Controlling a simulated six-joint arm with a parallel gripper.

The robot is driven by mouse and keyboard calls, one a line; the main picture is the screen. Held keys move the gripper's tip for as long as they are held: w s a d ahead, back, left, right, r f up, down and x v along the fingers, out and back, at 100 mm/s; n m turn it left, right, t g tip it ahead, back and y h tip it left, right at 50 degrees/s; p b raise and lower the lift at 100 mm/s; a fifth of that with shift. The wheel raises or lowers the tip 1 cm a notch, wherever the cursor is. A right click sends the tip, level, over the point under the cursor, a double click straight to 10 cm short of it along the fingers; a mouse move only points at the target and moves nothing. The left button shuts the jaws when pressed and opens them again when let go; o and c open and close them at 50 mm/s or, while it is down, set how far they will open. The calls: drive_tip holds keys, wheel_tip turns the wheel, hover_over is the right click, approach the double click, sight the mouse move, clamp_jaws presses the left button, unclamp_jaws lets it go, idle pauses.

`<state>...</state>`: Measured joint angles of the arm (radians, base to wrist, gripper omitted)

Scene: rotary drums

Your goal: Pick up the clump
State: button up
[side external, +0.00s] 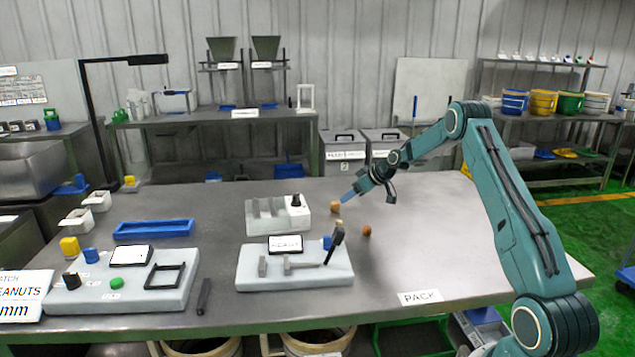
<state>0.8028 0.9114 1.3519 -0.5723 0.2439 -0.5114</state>
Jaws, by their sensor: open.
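Two small brown lumps lie on the steel table. One orange-brown lump (335,208) is by the grey block with slots, and a darker brown lump (367,231) is nearer the front. I cannot tell which of them is the clump. My gripper (351,195) is open and reaches down to the left. Its blue tip is just above and right of the orange-brown lump in the picture. I see nothing held in it, and whether it touches the lump is too small to tell.
A grey slotted block (262,229) stands left of the lumps. A blue tray (153,230) and a control panel (175,296) are farther left. The table right of the lumps is clear around the PACK label (420,297).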

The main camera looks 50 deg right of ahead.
sight(337, 204)
drive_tip(key=shift+x, duration=1.45)
drive_tip(key=shift+f, duration=0.1)
drive_tip(key=shift+x, duration=2.5)
drive_tip(key=c, duration=1.1)
wheel_tip(337, 204, up, 20)
drive_tip(key=shift+r, duration=0.1)
